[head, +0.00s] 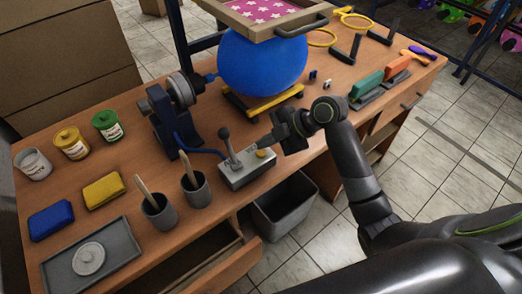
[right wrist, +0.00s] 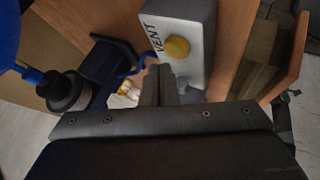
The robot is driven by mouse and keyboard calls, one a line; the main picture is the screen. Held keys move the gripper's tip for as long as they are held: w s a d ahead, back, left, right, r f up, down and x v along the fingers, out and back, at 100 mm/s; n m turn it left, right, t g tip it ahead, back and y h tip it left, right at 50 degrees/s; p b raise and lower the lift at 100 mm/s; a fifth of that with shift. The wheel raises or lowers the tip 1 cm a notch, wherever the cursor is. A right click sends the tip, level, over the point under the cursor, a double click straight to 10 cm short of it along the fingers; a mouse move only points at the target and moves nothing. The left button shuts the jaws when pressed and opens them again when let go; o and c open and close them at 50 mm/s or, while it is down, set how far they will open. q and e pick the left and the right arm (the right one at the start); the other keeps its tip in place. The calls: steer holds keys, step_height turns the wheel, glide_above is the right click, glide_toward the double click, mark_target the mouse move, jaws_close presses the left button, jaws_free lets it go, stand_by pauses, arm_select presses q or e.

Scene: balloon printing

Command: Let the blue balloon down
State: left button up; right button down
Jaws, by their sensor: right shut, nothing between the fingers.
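The blue balloon (head: 262,65) is round and full, on a yellow-edged stand (head: 262,103) under a wooden frame (head: 268,30) with a pink star-patterned screen. A blue nozzle joins its left side to a dark pump-like device (head: 172,110). A grey control box (head: 246,170) has an upright lever (head: 225,140) and a yellow button (head: 262,154). In the right wrist view the button (right wrist: 177,47) sits beside the word VENT. My right gripper (head: 258,145) is shut and empty, its tips close to the button; I cannot tell whether they touch it. My left gripper is out of view.
Two dark cups with brushes (head: 158,213) stand left of the box. Paint jars (head: 71,143), sponges and a grey tray (head: 57,272) lie farther left. A bin (head: 284,207) and an open drawer are below the front edge. Colored blocks (head: 366,85) lie at the right.

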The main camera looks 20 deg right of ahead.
mark_target(266, 152)
steer(key=shift+f, duration=0.15)
steer(key=shift+f+b, duration=0.3)
stand_by(0.3)
steer(key=shift+f+b, duration=0.45)
steer(key=shift+f, duration=0.05)
stand_by(0.6)
steer(key=shift+r, duration=0.1)
stand_by(3.9)
steer(key=shift+r+p, duration=0.75)
steer(key=shift+r, duration=0.1)
step_height(266, 152, up, 5)
steer(key=p, duration=0.4)
steer(key=shift+f, duration=0.1)
